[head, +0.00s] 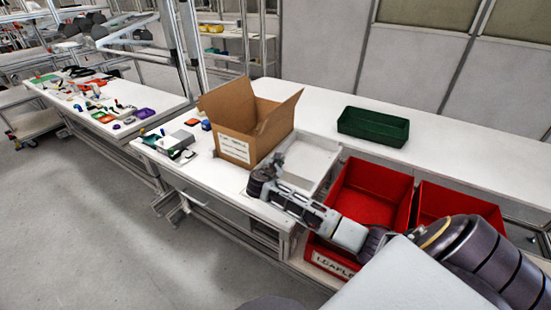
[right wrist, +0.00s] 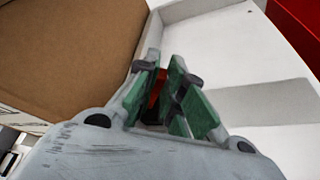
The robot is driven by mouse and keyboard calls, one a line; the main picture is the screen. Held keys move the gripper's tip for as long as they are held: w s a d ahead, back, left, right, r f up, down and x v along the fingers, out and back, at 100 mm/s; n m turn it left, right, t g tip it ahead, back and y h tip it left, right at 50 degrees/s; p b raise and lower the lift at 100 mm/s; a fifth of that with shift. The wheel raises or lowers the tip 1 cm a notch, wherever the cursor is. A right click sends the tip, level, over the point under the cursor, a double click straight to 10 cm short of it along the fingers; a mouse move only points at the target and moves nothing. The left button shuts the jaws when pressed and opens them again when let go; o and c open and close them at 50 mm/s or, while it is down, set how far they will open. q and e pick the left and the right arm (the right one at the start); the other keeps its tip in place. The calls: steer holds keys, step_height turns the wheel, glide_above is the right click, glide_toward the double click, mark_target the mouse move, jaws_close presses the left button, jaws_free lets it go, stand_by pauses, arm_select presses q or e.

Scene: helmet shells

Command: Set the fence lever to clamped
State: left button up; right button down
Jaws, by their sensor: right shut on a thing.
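My right arm comes in from the right in the head view. Its gripper (head: 260,180) is low beside the cardboard box, at the near edge of the white tray-like fixture (head: 312,158). In the right wrist view the green-padded fingers (right wrist: 165,95) are close together. They are shut on a small red part (right wrist: 155,102), mostly hidden between them. I cannot tell whether this part is the fence lever, nor its setting. No other lever or fence is clearly seen. My left gripper is not in view.
An open cardboard box (head: 238,146) stands left of the fixture, close to my right gripper. Two red bins (head: 338,190) sit at the right, under my arm. A green crate (head: 372,128) is at the back. Small parts lie on the left table end; the back right is clear.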

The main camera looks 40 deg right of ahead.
steer(key=shift+s+d+f+m+t, duration=0.1)
steer(key=shift+s+f+m+t, duration=0.2)
steer(key=shift+m, duration=0.1)
stand_by(0.3)
steer(key=c, duration=1.5)
jaws_free()
steer(key=shift+v, duration=6)
